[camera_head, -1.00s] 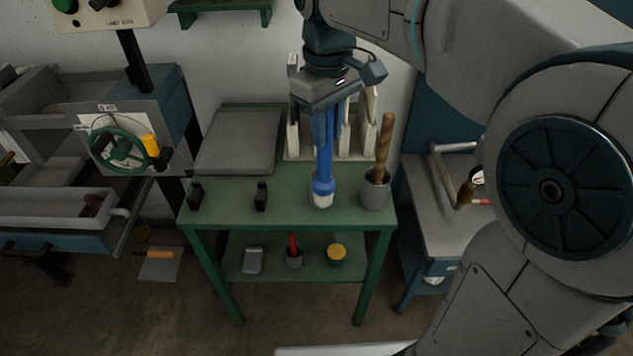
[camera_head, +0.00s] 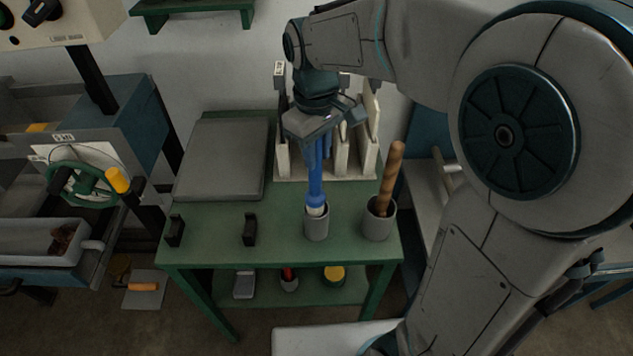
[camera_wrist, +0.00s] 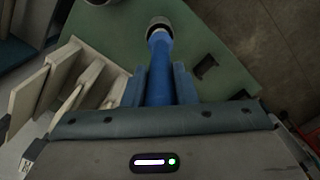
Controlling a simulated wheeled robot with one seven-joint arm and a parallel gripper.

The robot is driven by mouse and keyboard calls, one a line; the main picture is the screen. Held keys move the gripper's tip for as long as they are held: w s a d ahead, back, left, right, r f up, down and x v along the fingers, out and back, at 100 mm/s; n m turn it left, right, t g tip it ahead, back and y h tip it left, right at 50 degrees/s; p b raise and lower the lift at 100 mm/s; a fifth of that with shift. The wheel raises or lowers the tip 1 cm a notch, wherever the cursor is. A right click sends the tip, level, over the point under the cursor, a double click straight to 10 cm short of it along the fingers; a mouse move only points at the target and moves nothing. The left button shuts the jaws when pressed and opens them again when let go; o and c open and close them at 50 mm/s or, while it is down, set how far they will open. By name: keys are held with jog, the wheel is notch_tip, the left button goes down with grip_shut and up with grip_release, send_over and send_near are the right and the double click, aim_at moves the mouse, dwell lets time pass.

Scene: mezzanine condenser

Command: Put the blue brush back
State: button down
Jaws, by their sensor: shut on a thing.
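The blue brush (camera_head: 315,190) hangs upright, pale end down, with its handle held in my gripper (camera_head: 318,150). Its pale lower end is at the mouth of a grey cup (camera_head: 316,228) on the green table and seems to be just inside the rim; how deep is hidden. In the wrist view the brush (camera_wrist: 159,70) runs between the jaws, and the cup (camera_wrist: 158,22) shows around its far end. My gripper is shut on the brush.
A second grey cup (camera_head: 378,224) with a wooden-handled tool (camera_head: 391,175) stands close right. Pale upright dividers (camera_head: 283,135) stand behind. Two black holders (camera_head: 249,230) and a grey slab (camera_head: 222,160) are to the left. The green tabletop (camera_head: 210,215) between them is clear.

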aim_at(318, 194)
notch_tip(318, 194, down, 9)
jog(key=shift+r, duration=0.2)
jog(key=c, duration=1.2)
grip_release()
jog(key=shift+o, duration=0.2)
jog(key=shift+r, duration=0.1)
notch_tip(318, 194, up, 12)
jog(key=s+d+f+m+t, duration=0.3)
jog(key=s+d+m, duration=0.5)
jog(key=s+d, duration=0.3)
jog(key=shift+s+d+f+m+t, duration=0.3)
jog(key=shift+s+f, duration=0.3)
jog(key=shift+s, duration=0.1)
